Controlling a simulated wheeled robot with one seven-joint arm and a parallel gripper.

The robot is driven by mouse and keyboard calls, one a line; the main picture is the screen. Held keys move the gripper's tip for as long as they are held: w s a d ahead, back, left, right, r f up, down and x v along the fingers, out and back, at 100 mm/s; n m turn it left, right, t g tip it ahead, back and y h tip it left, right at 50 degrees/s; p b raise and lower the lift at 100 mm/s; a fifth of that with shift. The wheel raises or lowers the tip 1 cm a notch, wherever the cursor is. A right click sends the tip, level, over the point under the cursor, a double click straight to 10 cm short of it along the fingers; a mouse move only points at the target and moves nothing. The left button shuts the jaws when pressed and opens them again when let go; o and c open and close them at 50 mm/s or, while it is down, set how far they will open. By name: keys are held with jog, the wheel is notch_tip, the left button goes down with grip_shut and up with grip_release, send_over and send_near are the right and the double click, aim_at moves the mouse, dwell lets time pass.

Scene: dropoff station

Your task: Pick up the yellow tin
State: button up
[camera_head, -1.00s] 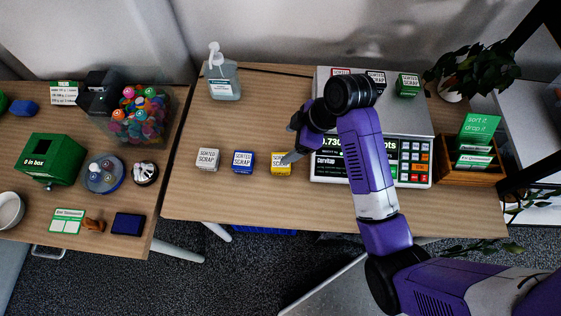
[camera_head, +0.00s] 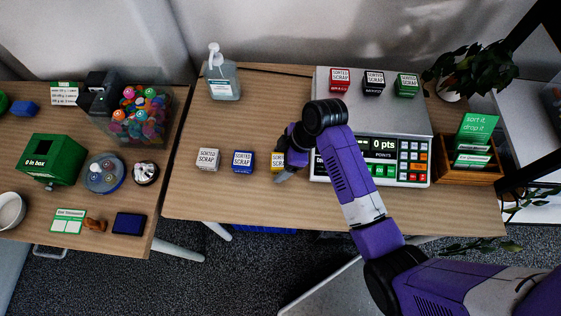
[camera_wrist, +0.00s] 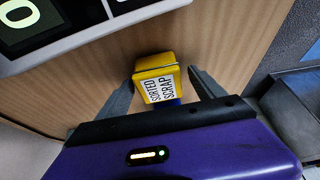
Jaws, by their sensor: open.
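The yellow tin (camera_head: 277,161) stands on the right-hand table, to the right of the blue tin, and is partly hidden by my gripper in the head view. In the wrist view the yellow tin (camera_wrist: 156,77), with its white "SORTED SCRAP" label, lies between the two fingers of my gripper (camera_wrist: 157,88). The fingers are apart, one on each side of it, with a visible gap on the right side. In the head view my gripper (camera_head: 284,172) is low over the table at the tin.
A blue tin (camera_head: 243,161) and a white tin (camera_head: 207,159) stand in a row to the left. The scale (camera_head: 412,125) is close on the right, with red, black and green tins on its plate. A pump bottle (camera_head: 223,80) stands behind. The table's front edge is near.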

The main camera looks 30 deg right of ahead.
jog(key=c, duration=1.5)
jog(key=shift+r, duration=0.1)
jog(key=shift+c, duration=0.2)
